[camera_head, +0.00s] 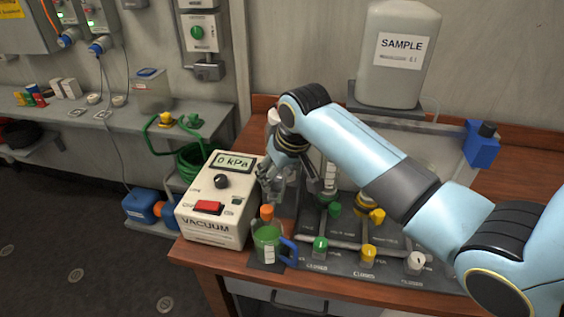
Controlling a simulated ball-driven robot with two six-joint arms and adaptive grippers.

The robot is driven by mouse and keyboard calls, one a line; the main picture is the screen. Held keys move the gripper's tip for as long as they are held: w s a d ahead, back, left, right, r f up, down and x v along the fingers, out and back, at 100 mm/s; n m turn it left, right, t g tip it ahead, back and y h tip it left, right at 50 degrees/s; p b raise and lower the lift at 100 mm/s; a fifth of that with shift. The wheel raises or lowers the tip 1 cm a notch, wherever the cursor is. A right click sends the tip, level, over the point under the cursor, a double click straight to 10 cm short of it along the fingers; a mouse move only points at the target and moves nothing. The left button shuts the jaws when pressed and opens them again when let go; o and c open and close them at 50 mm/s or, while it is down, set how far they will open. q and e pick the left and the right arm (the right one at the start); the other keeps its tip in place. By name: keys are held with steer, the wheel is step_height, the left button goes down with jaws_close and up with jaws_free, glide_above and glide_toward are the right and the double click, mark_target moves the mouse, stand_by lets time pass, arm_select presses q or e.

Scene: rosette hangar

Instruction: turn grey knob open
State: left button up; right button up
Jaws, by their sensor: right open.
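The pale grey knob (415,262) is at the right end of the front row on the dark valve panel (345,264). A label below it seems to read CLOSED; its pointer is too small to read surely. A green knob (320,245) and a yellow knob (368,253) stand to its left. My right gripper (273,190) is open, pointing down between the vacuum box and the panel, well left of and behind the grey knob. Its fingertips are small and partly blend with things behind. My forearm hides part of the panel's back. My left gripper is not in view.
The white vacuum box (215,226) reads 0 kPa. A large SAMPLE container (396,75) stands behind the arm. The wooden bench edge (330,295) runs along the front.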

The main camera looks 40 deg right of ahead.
steer(key=v, duration=1.1)
steer(key=shift+s+d, duration=0.1)
